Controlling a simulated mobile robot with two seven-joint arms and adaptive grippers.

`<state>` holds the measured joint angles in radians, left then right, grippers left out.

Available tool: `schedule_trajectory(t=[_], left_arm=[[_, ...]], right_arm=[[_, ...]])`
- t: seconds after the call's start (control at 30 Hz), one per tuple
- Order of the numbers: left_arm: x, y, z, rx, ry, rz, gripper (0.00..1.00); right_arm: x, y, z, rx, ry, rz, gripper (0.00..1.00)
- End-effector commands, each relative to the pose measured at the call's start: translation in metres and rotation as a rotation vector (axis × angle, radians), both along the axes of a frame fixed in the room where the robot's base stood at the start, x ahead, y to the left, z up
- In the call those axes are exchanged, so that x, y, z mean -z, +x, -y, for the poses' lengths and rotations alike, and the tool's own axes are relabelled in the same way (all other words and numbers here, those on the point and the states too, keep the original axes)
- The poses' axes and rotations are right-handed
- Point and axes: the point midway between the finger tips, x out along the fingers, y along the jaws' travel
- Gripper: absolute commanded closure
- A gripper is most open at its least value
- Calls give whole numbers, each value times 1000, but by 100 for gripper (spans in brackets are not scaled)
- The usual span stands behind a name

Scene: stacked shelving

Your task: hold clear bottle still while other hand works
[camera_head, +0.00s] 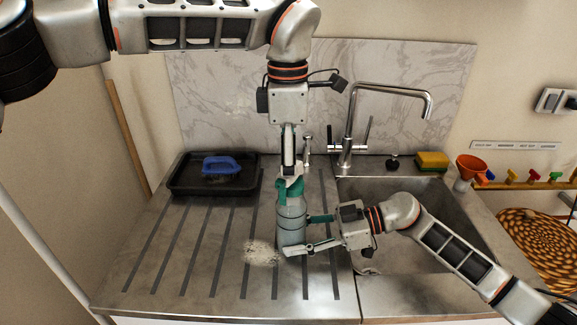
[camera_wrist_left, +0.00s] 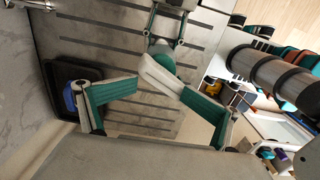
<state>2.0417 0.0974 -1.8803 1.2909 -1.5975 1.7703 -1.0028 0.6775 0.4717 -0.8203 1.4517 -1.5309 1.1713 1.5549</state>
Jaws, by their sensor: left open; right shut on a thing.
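A clear bluish bottle (camera_head: 291,222) stands upright on the ribbed drainboard, left of the sink. My right gripper (camera_head: 300,234) comes in from the right and is shut on its body, one finger showing in front. My left gripper (camera_head: 289,186) points down from above at the bottle's top, covering the cap area. In the left wrist view its green and white fingers (camera_wrist_left: 142,77) are apart. The bottle's top (camera_wrist_left: 162,58) shows partly behind one finger there. I cannot tell whether the left fingers touch the bottle.
A pale patch of grains (camera_head: 261,253) lies on the drainboard (camera_head: 195,270) left of the bottle. A black tray (camera_head: 184,188) with a blue-handled brush (camera_head: 221,165) stands behind. The sink (camera_head: 400,205), tap (camera_head: 349,125) and yellow sponge (camera_head: 432,160) are on the right.

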Motion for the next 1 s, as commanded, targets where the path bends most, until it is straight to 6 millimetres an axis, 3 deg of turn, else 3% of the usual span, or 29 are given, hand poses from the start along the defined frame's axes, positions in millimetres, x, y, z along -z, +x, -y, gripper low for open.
schedule_trajectory(t=[0.6,1.0], left_arm=[[-105,0,0,-1,0,3,23],[-117,-1,0,1,0,0,23]], right_arm=[[2,1,1,2,-3,1,67],[2,1,1,3,-4,1,67]])
